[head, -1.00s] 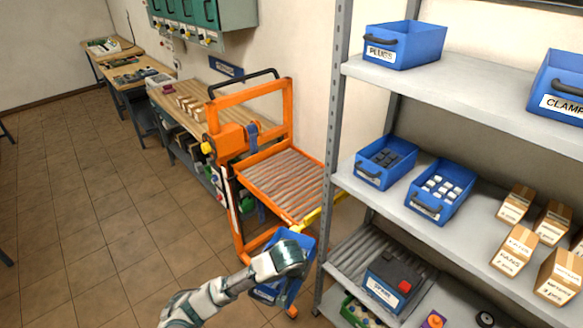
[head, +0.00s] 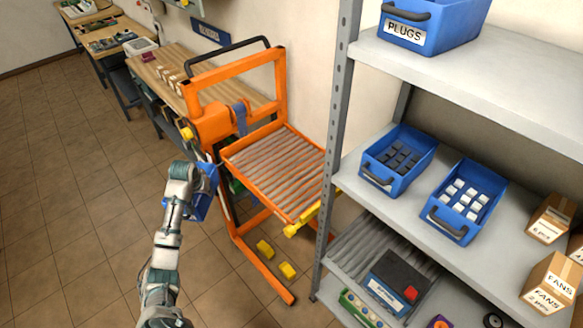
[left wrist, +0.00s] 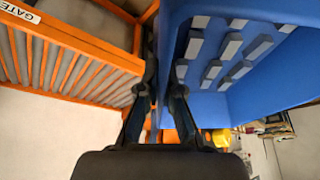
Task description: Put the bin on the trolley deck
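The orange trolley (head: 232,120) stands left of the shelf rack. Its roller deck (head: 275,172) is bare, with an orange rim. My left gripper (head: 196,178) is shut on the wall of a blue bin (head: 207,196), held off the floor at the left side of the trolley, outside the deck. The arm hides part of the bin. In the left wrist view the fingers (left wrist: 165,82) pinch the wall of the blue bin (left wrist: 262,80), which has several grey blocks inside. The orange deck edge (left wrist: 75,42) shows beside it there. My right gripper is not in view.
The grey shelf rack (head: 338,150) stands close at the deck's right, with blue bins, including one labelled PLUGS (head: 430,25), and cardboard boxes (head: 550,215). Yellow pieces (head: 288,270) show low by the trolley base. A wooden bench (head: 170,65) is behind. The floor at left is clear.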

